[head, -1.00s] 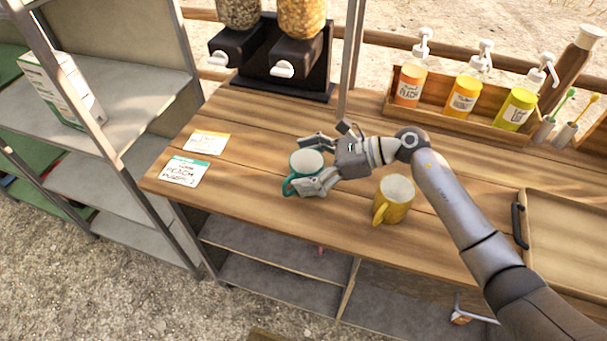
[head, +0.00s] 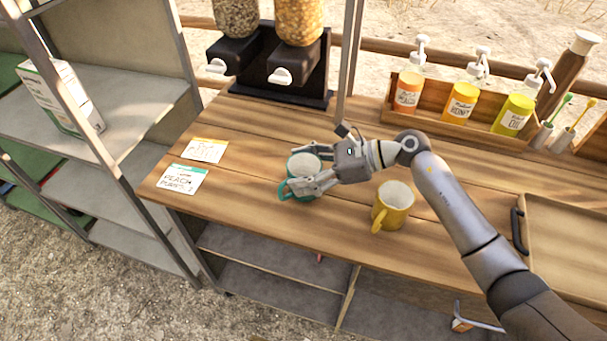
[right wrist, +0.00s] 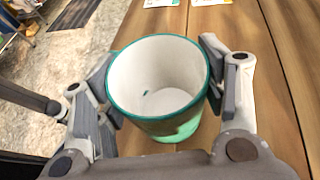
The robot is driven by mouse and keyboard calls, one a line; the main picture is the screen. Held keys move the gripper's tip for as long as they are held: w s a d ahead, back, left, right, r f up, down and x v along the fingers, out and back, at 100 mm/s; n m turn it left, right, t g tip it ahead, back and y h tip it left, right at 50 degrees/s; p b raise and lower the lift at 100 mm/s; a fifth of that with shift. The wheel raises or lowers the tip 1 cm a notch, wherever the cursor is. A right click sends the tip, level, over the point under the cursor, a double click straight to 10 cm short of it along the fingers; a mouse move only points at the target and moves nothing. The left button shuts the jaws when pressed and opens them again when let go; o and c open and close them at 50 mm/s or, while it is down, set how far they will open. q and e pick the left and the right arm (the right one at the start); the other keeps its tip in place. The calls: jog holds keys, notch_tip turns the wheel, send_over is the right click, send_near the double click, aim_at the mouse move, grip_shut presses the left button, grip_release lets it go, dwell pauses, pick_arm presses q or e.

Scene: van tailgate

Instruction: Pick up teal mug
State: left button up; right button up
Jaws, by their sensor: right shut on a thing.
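The teal mug (head: 304,163) stands upright on the wooden counter, with a white inside and its handle toward the lower left in the head view. My right gripper (head: 300,169) is shut on it, one finger on each side. In the right wrist view the mug (right wrist: 160,90) sits between the two fingers of the gripper (right wrist: 158,88), and its open top faces the camera; it looks empty. My left gripper is not in view.
A yellow mug (head: 393,207) stands right of the gripper, below my forearm. Two label cards (head: 184,180) lie to the left. Dispensers (head: 270,65) and a rack of pump bottles (head: 461,103) stand at the back. A tray (head: 565,235) lies at the right.

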notch_tip(320, 180, up, 2)
jog(key=shift+d+r+b, duration=0.1)
jog(key=shift+r+b, duration=0.1)
jog(key=shift+b, duration=0.2)
jog(key=s+d+r+b, duration=0.2)
jog(key=s+r, duration=0.7)
jog(key=s, duration=0.4)
jog(key=shift+s+d+r, duration=0.35)
